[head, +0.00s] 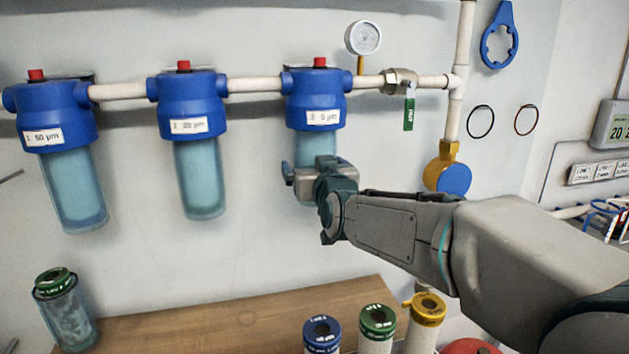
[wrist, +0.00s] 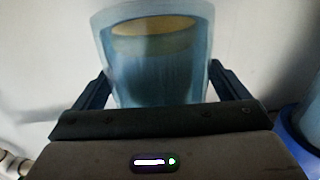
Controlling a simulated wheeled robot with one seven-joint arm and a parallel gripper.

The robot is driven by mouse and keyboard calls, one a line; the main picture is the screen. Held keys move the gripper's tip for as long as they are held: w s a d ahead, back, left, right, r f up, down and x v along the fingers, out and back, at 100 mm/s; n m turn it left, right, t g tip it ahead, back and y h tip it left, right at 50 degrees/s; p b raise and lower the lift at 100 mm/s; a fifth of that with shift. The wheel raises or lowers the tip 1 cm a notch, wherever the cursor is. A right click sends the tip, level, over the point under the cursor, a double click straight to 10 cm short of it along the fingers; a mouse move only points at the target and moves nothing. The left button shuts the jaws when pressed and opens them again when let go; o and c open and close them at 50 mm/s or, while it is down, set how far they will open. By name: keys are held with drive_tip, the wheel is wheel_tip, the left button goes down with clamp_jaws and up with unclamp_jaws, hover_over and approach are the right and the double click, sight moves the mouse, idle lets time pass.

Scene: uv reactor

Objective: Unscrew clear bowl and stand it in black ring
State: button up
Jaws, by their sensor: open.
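The clear, blue-tinted bowl (head: 315,146) hangs under the blue head (head: 317,98) of the right-hand filter housing, labelled 5 µm. My gripper (head: 305,172) is at the bowl's lower part, which it partly hides in the head view. In the wrist view the bowl (wrist: 155,80) stands between my two spread fingers, with a yellowish round shape inside. The fingers are open; I cannot tell whether either touches the bowl. A thin black ring (head: 480,107) hangs on the wall at the right. A dark ring (head: 56,284) also surrounds a green-capped cylinder at lower left.
Two similar housings (head: 68,160) (head: 198,150) hang to the left on the white pipe. Blue-, green- and yellow-capped cartridges (head: 322,332) (head: 377,318) (head: 428,308) stand at the wooden bench (head: 180,330). The bench's middle left is bare. A green-handled valve (head: 408,112) is right of the housing.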

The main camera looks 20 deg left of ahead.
drive_tip(key=n+y+b, duration=0.1)
drive_tip(key=b, duration=0.3)
drive_tip(key=shift+f+g, duration=0.2)
drive_tip(key=shift+g, duration=0.2)
drive_tip(key=shift+d+r+y+p, duration=0.1)
drive_tip(key=shift+r+y+p, duration=0.35)
drive_tip(key=shift+p, duration=0.6)
drive_tip(key=shift+n+g+p, duration=0.3)
drive_tip(key=shift+p, duration=0.45)
drive_tip(key=shift+f+y, duration=0.2)
drive_tip(key=shift+y, duration=0.05)
drive_tip(key=c, duration=1.2)
drive_tip(key=shift+f+b, duration=0.1)
drive_tip(key=shift+b, duration=0.35)
drive_tip(key=shift+c, duration=0.2)
